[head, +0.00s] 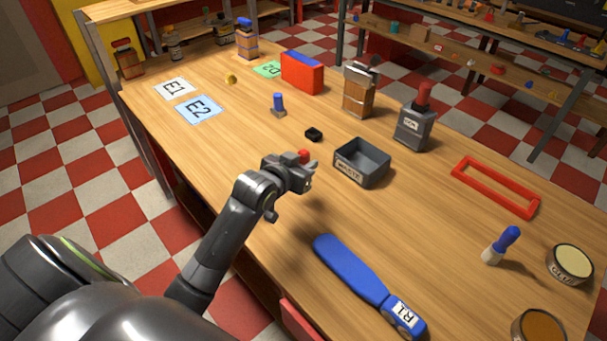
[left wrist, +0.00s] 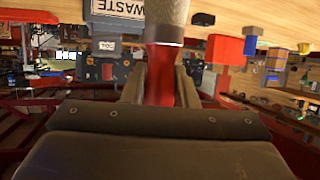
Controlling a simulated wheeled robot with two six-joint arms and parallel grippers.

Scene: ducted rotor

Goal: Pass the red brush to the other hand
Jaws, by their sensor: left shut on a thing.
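My left gripper (head: 309,170) is shut on the red brush, above the table left of the grey waste tray. In the head view only a small red end of the brush (head: 304,155) shows above the fingers. In the left wrist view the red handle (left wrist: 159,78) stands between the two fingers (left wrist: 160,88), with a metal band and pale bristles beyond them at the top edge. My right gripper is not in view.
The grey waste tray (head: 345,176) is close to the left gripper. A blue paddle (head: 350,268) lies at the front. A red frame (head: 463,173), a blue-handled brush (head: 506,240) and tins (head: 570,264) are at right. Cards (head: 199,110) lie at left. Wood between gripper and cards is clear.

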